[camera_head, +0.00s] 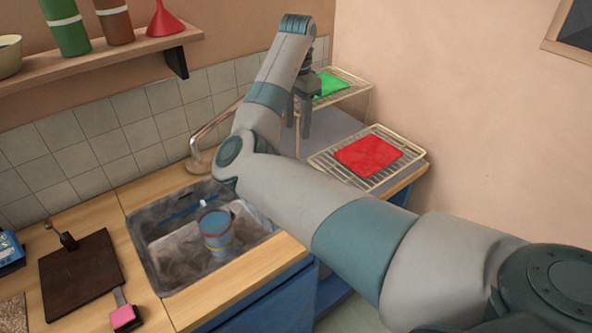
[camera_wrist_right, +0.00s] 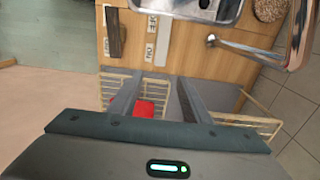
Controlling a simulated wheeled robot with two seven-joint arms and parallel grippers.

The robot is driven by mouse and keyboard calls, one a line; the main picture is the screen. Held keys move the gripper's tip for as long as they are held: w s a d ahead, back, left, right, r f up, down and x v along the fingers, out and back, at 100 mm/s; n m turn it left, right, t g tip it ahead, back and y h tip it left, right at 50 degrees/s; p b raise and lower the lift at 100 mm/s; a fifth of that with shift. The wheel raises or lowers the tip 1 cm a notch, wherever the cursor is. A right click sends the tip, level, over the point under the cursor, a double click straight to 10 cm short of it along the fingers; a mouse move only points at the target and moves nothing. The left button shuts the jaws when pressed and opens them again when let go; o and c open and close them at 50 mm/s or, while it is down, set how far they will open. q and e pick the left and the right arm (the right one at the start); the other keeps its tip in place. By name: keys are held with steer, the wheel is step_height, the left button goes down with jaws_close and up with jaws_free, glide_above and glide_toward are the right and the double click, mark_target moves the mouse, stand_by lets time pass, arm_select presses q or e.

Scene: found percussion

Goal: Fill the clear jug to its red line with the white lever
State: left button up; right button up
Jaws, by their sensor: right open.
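The clear jug (camera_head: 216,238) stands in the sink (camera_head: 158,283), looking bluish, with a reddish ring near its top and a yellowish band lower down. I cannot tell its water level. The tap (camera_head: 204,130) rises behind the sink, partly hidden by my right arm; it also shows in the right wrist view (camera_wrist_right: 255,49). In that view a white bar (camera_wrist_right: 163,42), likely the white lever, lies along the wooden counter, beside a dark brown bar (camera_wrist_right: 115,38). My right gripper (camera_head: 299,122) is open and empty, pointing down over the area right of the sink. My left gripper is out of view.
Wire racks hold a red cloth (camera_head: 368,155) and a green cloth (camera_head: 329,84) at the right. A dark board (camera_head: 80,275) and a pink-headed tool (camera_head: 123,315) lie left of the sink. A shelf (camera_head: 95,60) with bottles and a red funnel (camera_head: 164,22) hangs above.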

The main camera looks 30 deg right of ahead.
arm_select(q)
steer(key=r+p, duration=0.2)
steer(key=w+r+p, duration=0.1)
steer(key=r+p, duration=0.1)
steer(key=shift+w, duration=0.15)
arm_select(e)
step_height(320, 180, down, 18)
steer(key=shift+r, duration=0.2)
